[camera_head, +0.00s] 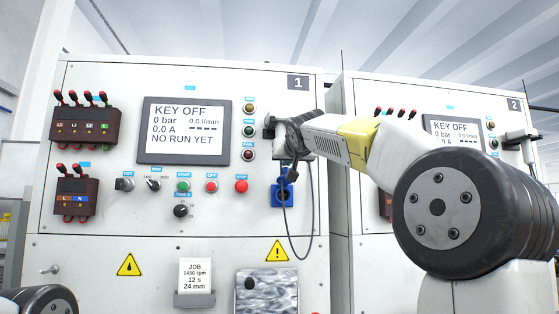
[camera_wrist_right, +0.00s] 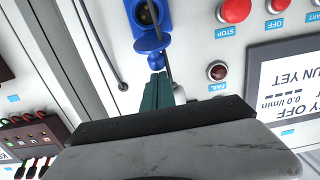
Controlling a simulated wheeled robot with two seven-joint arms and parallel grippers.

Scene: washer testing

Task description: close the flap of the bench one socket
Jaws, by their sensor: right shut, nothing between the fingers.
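The blue socket (camera_head: 283,196) of bench one sits low on the right of the panel marked 1. In the right wrist view, which is turned upside down, its round opening (camera_wrist_right: 147,14) is uncovered. The blue flap (camera_wrist_right: 150,44) stands open beside that opening, on the side toward my fingers. My right gripper (camera_head: 290,172) is just above the socket in the head view. Its teal fingers (camera_wrist_right: 156,88) are shut and empty, with their tips close to a blue part by the flap; I cannot tell whether they touch. My left gripper is not in view.
A dark cable (camera_head: 313,222) hangs in a loop beside the socket. Red STOP button (camera_head: 241,186) and indicator lamps (camera_head: 249,130) are to the left. Bench two (camera_head: 455,92) stands to the right. Below are a job card (camera_head: 195,272) and a metal plate (camera_head: 267,296).

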